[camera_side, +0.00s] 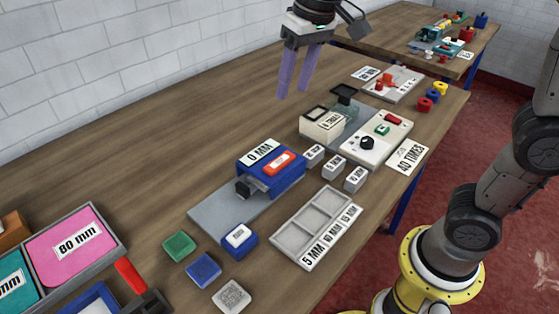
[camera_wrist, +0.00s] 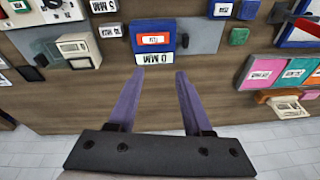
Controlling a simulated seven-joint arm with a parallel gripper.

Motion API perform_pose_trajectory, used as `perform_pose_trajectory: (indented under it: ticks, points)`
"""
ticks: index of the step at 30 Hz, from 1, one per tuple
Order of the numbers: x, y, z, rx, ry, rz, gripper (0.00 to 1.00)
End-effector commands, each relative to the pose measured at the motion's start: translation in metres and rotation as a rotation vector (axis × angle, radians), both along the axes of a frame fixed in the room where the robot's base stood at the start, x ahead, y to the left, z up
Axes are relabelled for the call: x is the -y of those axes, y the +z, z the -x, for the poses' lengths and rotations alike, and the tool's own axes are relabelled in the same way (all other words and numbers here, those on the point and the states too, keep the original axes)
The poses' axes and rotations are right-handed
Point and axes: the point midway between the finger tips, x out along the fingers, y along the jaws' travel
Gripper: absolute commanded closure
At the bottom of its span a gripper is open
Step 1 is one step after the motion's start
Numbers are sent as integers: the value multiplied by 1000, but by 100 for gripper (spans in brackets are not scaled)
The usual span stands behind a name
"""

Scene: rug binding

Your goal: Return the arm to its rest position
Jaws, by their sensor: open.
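My gripper (camera_side: 298,72) hangs in the air above the back part of the wooden table (camera_side: 170,150), near the white brick wall. Its two purple fingers point down and are apart, with nothing between them. In the wrist view the open fingers (camera_wrist: 160,90) frame bare wood, with the blue machine labelled "0 MM" (camera_wrist: 153,42) beyond the tips. The side view shows the same blue machine (camera_side: 270,170) on a grey plate, below and left of my gripper.
A white control box (camera_side: 376,138), a cream device (camera_side: 322,124), small blocks and a sorting tray (camera_side: 303,228) stand on the table. Green, blue and grey pads lie in front. A bin with a pink "80 mm" piece (camera_side: 75,246) is at left. The table's back strip is clear.

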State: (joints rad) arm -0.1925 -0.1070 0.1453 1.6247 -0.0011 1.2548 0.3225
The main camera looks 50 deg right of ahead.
Motion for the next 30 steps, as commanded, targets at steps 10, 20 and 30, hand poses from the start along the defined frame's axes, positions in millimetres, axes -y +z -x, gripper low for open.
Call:
perform_pose_trajectory:
  ticks: [10, 20, 30]
  points:
    - [60, -11, 134, 211, -24, 19, 50]
    - [68, -80, 190, 258, 71, 71, 50]
    - [68, -82, 186, 275, 114, 86, 50]
